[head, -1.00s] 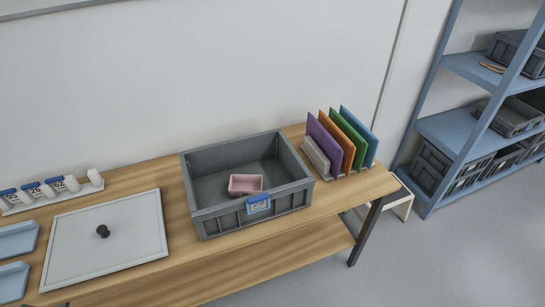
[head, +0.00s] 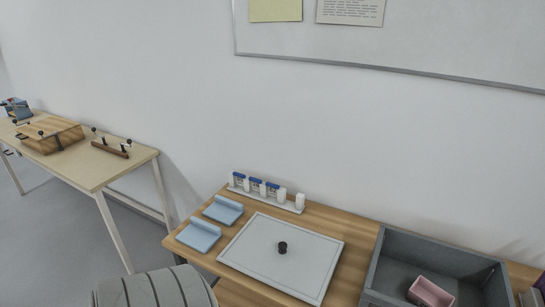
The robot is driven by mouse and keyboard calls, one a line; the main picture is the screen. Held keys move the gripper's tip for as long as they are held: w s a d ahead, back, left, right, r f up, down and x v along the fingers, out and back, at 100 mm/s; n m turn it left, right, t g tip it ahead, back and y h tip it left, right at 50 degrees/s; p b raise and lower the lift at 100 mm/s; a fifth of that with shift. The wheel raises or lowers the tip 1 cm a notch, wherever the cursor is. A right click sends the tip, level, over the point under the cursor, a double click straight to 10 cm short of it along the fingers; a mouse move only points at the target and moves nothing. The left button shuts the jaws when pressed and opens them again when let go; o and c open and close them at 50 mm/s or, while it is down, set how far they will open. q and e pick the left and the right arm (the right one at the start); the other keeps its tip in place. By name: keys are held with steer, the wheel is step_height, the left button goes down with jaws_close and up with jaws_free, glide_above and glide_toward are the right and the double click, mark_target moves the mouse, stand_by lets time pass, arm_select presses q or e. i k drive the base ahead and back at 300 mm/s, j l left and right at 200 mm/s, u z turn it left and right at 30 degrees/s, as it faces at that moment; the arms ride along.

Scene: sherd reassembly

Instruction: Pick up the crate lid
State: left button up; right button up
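The crate lid (head: 262,264) is a flat pale grey panel with a raised border line and a black knob (head: 282,247) in its middle. It lies flat on the wooden table, left of the grey crate (head: 392,272). Neither gripper is in the head view. A ribbed grey rounded part at the bottom left seems to be mine.
Two blue trays (head: 200,235) lie left of the lid. A rack of white bottles with blue labels (head: 266,196) stands behind it. A second table (head: 75,160) with wooden items stands at the far left. A board (head: 400,45) hangs on the wall.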

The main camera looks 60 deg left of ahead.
mark_target(301, 263)
steer(key=l+u, duration=0.1)
steer(key=u, duration=1.7)
